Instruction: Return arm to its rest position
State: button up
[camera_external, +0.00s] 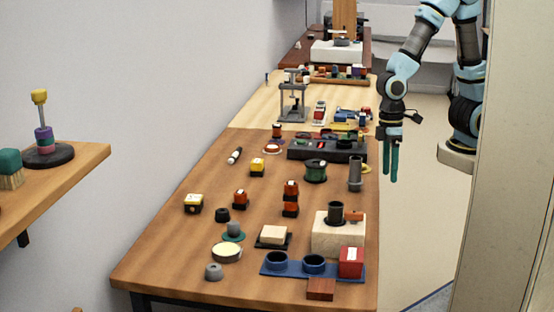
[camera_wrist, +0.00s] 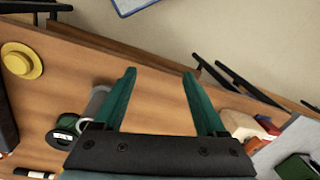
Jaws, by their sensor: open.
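My gripper (camera_external: 391,163) hangs from my light-blue and black arm (camera_external: 403,70) at the right edge of the long wooden table (camera_external: 150,262). Its two teal fingers point down in the external view. In the wrist view the fingers of my gripper (camera_wrist: 160,92) are spread apart with nothing between them. Beyond the fingertips that view shows the table edge and the floor (camera_wrist: 215,30). The arm is bent, with its upper links rising toward the top right. My base is partly hidden by the pale panel (camera_external: 515,150) at the right.
A grey cylinder (camera_external: 355,172), a green spool (camera_external: 316,171) and a black box (camera_external: 327,149) stand near the gripper on the table. Several small blocks and parts spread over the table. A blue tray (camera_external: 290,271) lies at the front. Floor (camera_external: 420,215) right of the table is clear.

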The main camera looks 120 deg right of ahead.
jog(key=n, duration=0.1)
jog(key=s+n+h, duration=0.1)
jog(key=n, duration=0.1)
jog(key=a+n+t, duration=0.1)
jog(key=shift+s+r+n, duration=0.2)
jog(key=shift+r+n, duration=0.1)
jog(key=shift+r, duration=0.05)
